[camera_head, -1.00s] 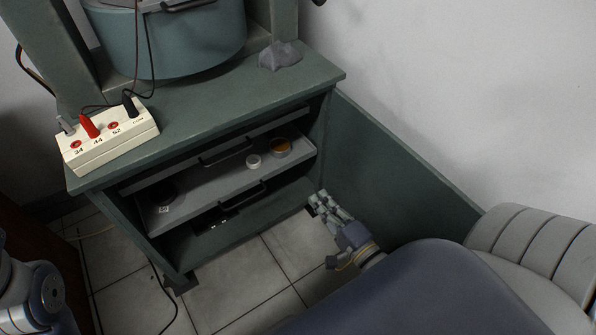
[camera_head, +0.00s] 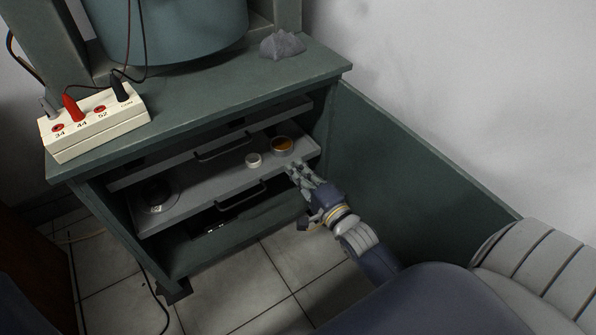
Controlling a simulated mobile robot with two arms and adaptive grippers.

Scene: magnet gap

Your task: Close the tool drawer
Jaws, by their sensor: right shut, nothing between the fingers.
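A grey drawer (camera_head: 205,185) is pulled out of the green cabinet. It carries a dark round item (camera_head: 157,194) at its left, a small white round item (camera_head: 253,159) and an orange-topped round tin (camera_head: 282,145) at its right. Its dark handle (camera_head: 241,193) is on the front edge. Above it is another grey drawer front with its own handle (camera_head: 223,149). My right gripper (camera_head: 294,169) is shut and empty at the right end of the lower drawer's front, very close to it; I cannot tell whether it touches. My left gripper is out of view.
The cabinet top (camera_head: 215,105) bears a white terminal box (camera_head: 97,122) with red and black plugs, a teal drum (camera_head: 175,30) and a grey lump (camera_head: 283,46). A green side panel (camera_head: 410,155) stands right of my right gripper. Tiled floor is clear in front.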

